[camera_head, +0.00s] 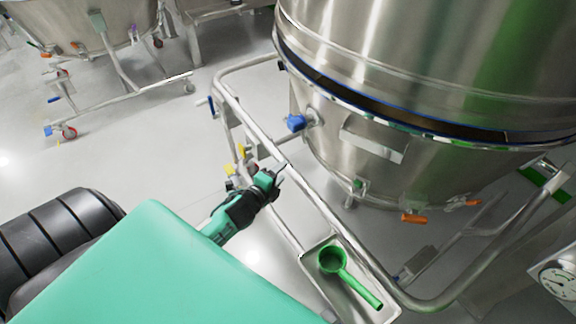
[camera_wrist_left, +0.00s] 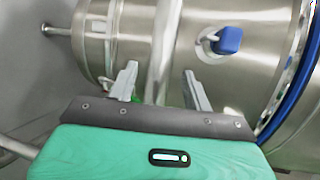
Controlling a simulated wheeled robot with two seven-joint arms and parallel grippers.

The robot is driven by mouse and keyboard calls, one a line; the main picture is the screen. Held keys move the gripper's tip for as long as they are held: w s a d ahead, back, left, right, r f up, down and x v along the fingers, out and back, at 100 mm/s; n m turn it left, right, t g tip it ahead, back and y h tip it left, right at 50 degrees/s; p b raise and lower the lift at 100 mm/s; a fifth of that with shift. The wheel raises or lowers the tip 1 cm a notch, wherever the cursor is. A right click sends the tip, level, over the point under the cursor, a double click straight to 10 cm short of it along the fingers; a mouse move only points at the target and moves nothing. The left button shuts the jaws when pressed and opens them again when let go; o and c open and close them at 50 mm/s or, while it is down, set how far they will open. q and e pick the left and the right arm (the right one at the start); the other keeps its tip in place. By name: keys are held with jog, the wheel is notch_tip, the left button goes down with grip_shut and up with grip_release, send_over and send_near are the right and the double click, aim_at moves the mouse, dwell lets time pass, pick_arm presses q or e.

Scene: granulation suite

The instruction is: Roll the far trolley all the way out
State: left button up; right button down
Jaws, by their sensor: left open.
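A large steel vessel (camera_head: 430,70) stands in a tubular trolley frame whose front rail (camera_head: 310,198) runs diagonally across the head view. Another steel vessel on a wheeled trolley (camera_head: 120,103) stands farther back at the upper left. I cannot tell for sure which is the far trolley. My left gripper (camera_head: 277,177) is beside the front rail of the large vessel's trolley. In the left wrist view its two fingers (camera_wrist_left: 160,88) are apart, with a steel tube (camera_wrist_left: 165,45) showing between them; contact cannot be told. My right gripper is out of view.
A green scoop (camera_head: 333,262) lies in a small tray on the rail. A blue-capped fitting (camera_head: 295,123) juts from the vessel, also in the wrist view (camera_wrist_left: 228,40). A dial gauge (camera_head: 559,279) is at the lower right. Pale floor (camera_head: 150,155) is clear between the trolleys.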

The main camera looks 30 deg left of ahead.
aim_at(288, 166)
pick_arm(q)
jog(key=shift+w+f, duration=0.25)
jog(key=shift+w, duration=0.9)
jog(key=shift+w+f, duration=0.2)
jog(key=shift+w, duration=0.9)
jog(key=shift+c, duration=0.4)
grip_shut()
